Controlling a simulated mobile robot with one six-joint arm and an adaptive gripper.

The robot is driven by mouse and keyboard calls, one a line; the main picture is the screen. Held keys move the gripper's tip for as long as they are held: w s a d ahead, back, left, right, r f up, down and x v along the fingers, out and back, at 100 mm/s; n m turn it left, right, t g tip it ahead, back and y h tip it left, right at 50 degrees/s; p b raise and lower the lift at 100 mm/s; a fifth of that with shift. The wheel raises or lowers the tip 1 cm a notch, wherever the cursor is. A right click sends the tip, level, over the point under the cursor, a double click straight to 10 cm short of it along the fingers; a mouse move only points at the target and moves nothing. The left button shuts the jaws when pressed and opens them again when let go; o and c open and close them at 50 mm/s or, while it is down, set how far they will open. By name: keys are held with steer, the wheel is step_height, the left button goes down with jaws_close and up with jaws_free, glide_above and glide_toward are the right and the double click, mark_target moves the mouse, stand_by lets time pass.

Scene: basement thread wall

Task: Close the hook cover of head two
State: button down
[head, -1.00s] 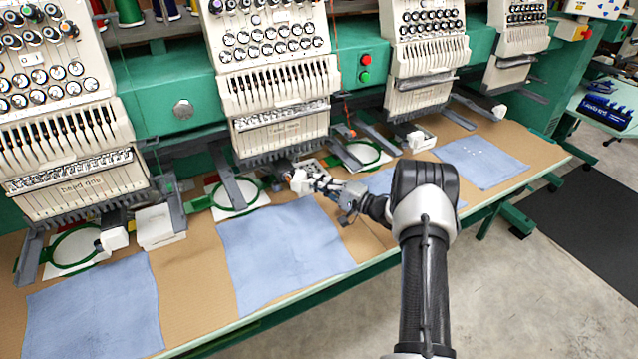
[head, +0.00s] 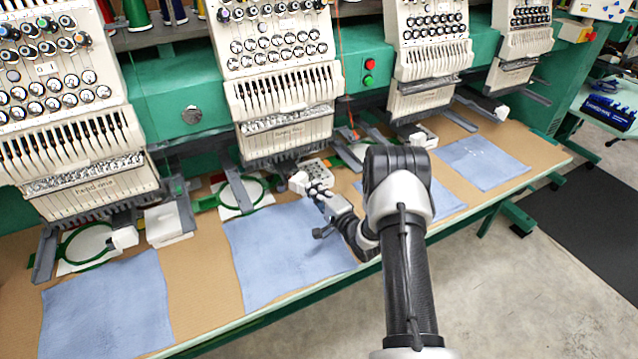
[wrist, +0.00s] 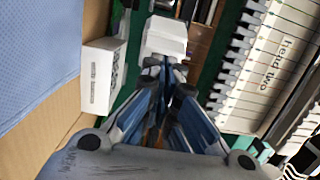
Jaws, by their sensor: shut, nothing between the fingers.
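Head two (head: 287,130) is the second cream machine head from the left; its label shows at the right of the wrist view (wrist: 278,62). A small white block (head: 299,182), apparently its hook cover, sits low in front of the head, right of the green hoop (head: 243,195). It also shows in the wrist view (wrist: 165,36), just beyond my fingertips. My gripper (wrist: 166,70) is shut and empty, pointing at the block. I cannot tell whether they touch or whether the cover is fully closed. My fingers partly hide the block's near end.
A white box with small print (wrist: 100,78) stands left of my fingers in the wrist view. The needle row hangs close on the right. A blue cloth (head: 285,255) lies flat on the tan table (head: 195,300). Head one (head: 75,165) stands to the left.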

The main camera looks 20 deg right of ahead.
mark_target(298, 189)
steer(key=shift+w+a+b, duration=0.15)
steer(key=shift+a+b, duration=0.4)
steer(key=shift+a, duration=1.25)
steer(key=shift+a, duration=0.1)
steer(key=shift+a, duration=0.1)
